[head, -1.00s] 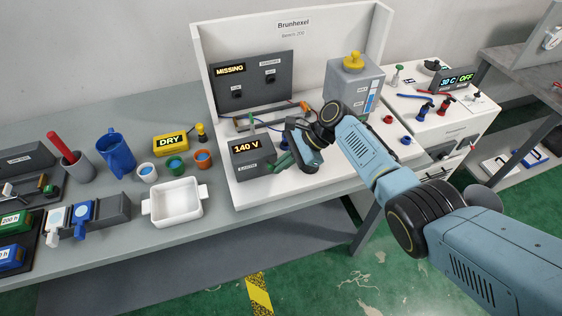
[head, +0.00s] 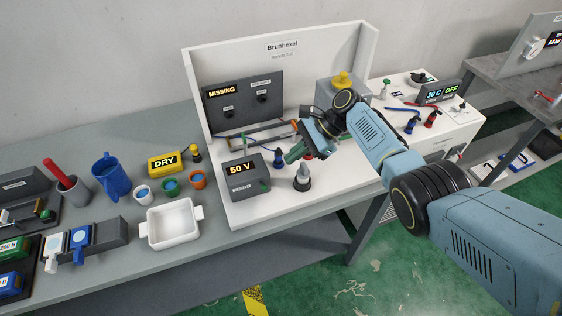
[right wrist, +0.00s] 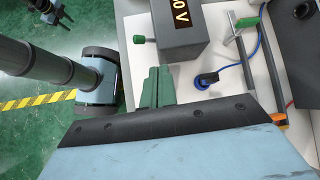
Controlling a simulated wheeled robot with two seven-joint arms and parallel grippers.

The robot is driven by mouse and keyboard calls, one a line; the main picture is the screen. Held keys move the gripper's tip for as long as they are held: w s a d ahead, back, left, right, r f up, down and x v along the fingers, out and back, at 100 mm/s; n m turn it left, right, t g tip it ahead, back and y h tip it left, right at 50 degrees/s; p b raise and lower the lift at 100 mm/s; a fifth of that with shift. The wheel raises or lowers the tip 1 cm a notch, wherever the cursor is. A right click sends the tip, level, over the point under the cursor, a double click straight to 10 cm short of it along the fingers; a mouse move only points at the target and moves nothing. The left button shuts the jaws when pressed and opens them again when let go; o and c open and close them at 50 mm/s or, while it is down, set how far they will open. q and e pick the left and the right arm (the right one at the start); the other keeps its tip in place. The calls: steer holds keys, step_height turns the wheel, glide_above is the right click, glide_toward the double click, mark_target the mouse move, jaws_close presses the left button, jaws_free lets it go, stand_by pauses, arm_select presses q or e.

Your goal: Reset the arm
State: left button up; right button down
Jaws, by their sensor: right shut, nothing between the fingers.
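My right arm comes in from the right in the head view. Its gripper (head: 293,153) is above the white bench, just right of the grey voltage box (head: 238,188), whose lit display reads 50 V. The green fingers are together and empty; they also show in the right wrist view (right wrist: 153,86), apart from the box (right wrist: 160,25) and its green knob (right wrist: 142,39). A dark cone-shaped piece with a grey top (head: 302,180) stands on the bench below the gripper. My left gripper is not seen in the head view.
The back panel (head: 222,110) shows MISSING. A grey box with a yellow knob (head: 342,78) stands partly behind my arm. Left are a white tray (head: 170,238), small cups, a blue jug (head: 112,178) and a yellow DRY box (head: 163,162). Bare grey table lies behind them.

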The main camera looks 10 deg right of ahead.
steer(key=shift+w+d+r, duration=0.1)
steer(key=shift+d+r, duration=0.1)
steer(key=shift+d, duration=0.1)
